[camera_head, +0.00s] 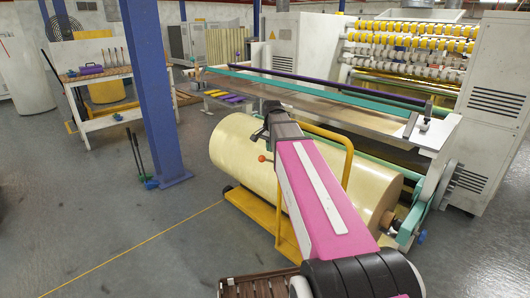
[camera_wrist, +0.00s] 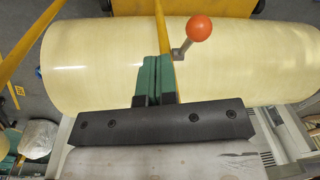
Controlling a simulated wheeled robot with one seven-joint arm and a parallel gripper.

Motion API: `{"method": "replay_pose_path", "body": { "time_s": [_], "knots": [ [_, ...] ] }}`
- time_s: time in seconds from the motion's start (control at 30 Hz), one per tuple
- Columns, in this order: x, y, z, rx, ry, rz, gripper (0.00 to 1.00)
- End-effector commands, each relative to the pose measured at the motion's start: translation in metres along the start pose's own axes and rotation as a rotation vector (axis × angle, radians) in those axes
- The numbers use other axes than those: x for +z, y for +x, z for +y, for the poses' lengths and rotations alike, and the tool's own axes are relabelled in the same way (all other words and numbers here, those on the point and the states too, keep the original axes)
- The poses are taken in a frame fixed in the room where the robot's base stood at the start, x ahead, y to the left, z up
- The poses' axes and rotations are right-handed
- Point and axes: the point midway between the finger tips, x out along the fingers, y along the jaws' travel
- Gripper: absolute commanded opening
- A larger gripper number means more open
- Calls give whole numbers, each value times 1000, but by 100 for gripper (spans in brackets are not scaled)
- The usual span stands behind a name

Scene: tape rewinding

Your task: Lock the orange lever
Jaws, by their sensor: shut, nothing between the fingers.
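The lever's orange ball knob (camera_wrist: 198,28) shows in the wrist view, just right of and beyond my fingertips, on a short grey metal arm. The knob also shows in the head view (camera_head: 262,158), in front of the large pale yellow roll (camera_head: 236,150). My gripper (camera_wrist: 152,58) has its two green fingers pressed together with nothing between them. The fingers are to the left of the lever and appear apart from it. A yellow bar runs up behind the fingertips. In the head view, my arm hides part of the roll and the lever's surroundings.
The yellow cart frame (camera_head: 346,150) rises beside the roll, close to my arm. The slitting machine (camera_head: 400,75) with its long table stands behind. A blue column (camera_head: 152,90) and a white workbench (camera_head: 100,85) are at left. Grey floor at front left is clear.

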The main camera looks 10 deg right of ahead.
Motion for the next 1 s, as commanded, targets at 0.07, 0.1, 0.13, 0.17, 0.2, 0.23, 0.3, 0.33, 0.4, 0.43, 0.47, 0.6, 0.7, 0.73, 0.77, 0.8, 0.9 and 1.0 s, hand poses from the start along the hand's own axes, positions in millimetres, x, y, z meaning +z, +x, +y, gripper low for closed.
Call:
{"method": "replay_pose_path", "body": {
  "time_s": [0.07,0.1,0.13,0.17,0.2,0.23,0.3,0.33,0.4,0.43,0.47,0.6,0.7,0.73,0.77,0.8,0.9,1.0],
  "knots": [
    [-16,-28,-12,-8,67,8,0],
    [-21,-40,-16,-12,97,11,0],
    [-24,-47,-18,-13,117,13,0],
    [-27,-54,-20,-14,137,13,0],
    [-30,-63,-21,-16,158,15,0],
    [-32,-68,-23,-17,173,16,0],
    [-35,-77,-25,-19,198,17,0],
    [-36,-80,-25,-20,205,18,0],
    [-37,-84,-26,-20,217,18,0],
    [-37,-85,-26,-20,220,18,0],
    [-37,-85,-26,-20,221,17,0],
    [-36,-85,-26,-20,221,17,0],
    [-36,-85,-26,-20,221,18,0],
    [-36,-85,-26,-20,220,18,0],
    [-36,-84,-26,-20,220,18,0],
    [-36,-83,-26,-20,220,18,0],
    [-36,-78,-26,-20,220,18,0],
    [-36,-66,-26,-19,219,17,0]
  ]
}}
